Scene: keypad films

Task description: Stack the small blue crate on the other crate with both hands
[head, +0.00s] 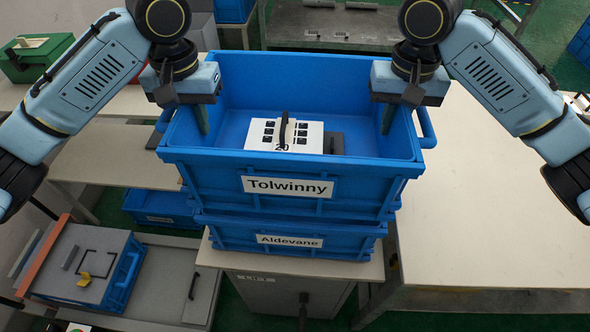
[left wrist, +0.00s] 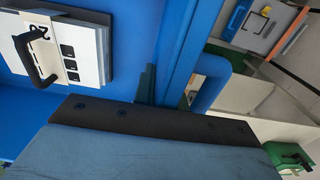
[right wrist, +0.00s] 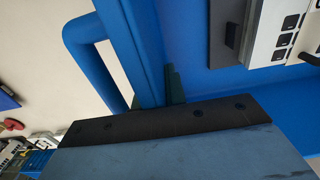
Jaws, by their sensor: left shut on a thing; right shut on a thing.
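The blue crate labelled Tolwinny (head: 370,190) is directly over the blue crate labelled Aldevane (head: 355,240), roughly lined up with it. I cannot tell whether it rests on it or hangs just above. My left gripper (head: 203,118) is shut on its left wall, beside the loop handle; the wall also shows in the left wrist view (left wrist: 182,50). My right gripper (head: 388,118) is shut on its right wall, which also shows in the right wrist view (right wrist: 145,50). Inside the upper crate lies a white keypad box (head: 258,135) with a black handle, marked 20.
The lower crate stands on a grey cabinet (head: 270,290). A pale table (head: 480,220) is at the right, mostly clear. At the left are a low bench (head: 120,155), a green box (head: 40,60) and a grey-topped blue crate (head: 110,265).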

